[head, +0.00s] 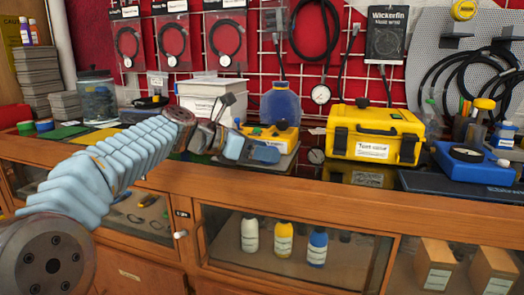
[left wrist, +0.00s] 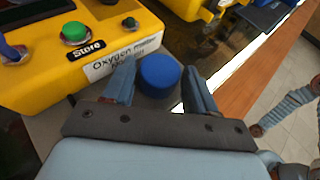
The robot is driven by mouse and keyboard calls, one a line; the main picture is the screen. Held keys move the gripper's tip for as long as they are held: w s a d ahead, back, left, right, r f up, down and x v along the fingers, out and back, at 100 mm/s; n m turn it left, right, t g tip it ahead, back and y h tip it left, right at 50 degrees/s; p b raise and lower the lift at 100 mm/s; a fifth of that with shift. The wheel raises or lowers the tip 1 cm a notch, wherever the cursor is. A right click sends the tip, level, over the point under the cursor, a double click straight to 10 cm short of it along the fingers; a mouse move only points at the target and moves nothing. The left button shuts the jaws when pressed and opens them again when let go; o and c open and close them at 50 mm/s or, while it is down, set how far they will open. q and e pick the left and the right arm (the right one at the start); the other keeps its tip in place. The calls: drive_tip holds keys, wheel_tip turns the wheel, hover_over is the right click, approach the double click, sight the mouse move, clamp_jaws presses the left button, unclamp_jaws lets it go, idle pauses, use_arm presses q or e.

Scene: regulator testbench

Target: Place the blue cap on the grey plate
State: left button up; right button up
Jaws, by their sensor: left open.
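The blue cap (left wrist: 160,72) is round and sits between the fingers of my left gripper (left wrist: 160,88) in the left wrist view. The fingers stand open on either side of it. The grey plate (left wrist: 146,100) shows around and below the cap; I cannot tell whether the cap rests on it. In the head view my left gripper (head: 252,150) is over the bench, in front of a yellow device, and the grey plate (head: 287,163) shows beneath. The cap cannot be made out there, hidden by the gripper.
The yellow device (left wrist: 85,45) with knobs stands beside the cap. A yellow case (head: 375,132) is to the right on the bench, with a blue valve block (head: 467,160) farther right. A blue bottle (head: 281,105) and a white box (head: 212,92) stand behind.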

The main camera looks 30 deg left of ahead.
use_arm(q)
drive_tip(key=shift+s+a+r, duration=0.1)
drive_tip(key=shift+r, duration=0.1)
drive_tip(key=p+v, duration=0.1)
drive_tip(key=v, duration=1)
drive_tip(key=shift+s+a+r, duration=0.1)
drive_tip(key=shift+s+a, duration=0.05)
drive_tip(key=shift+s, duration=0.2)
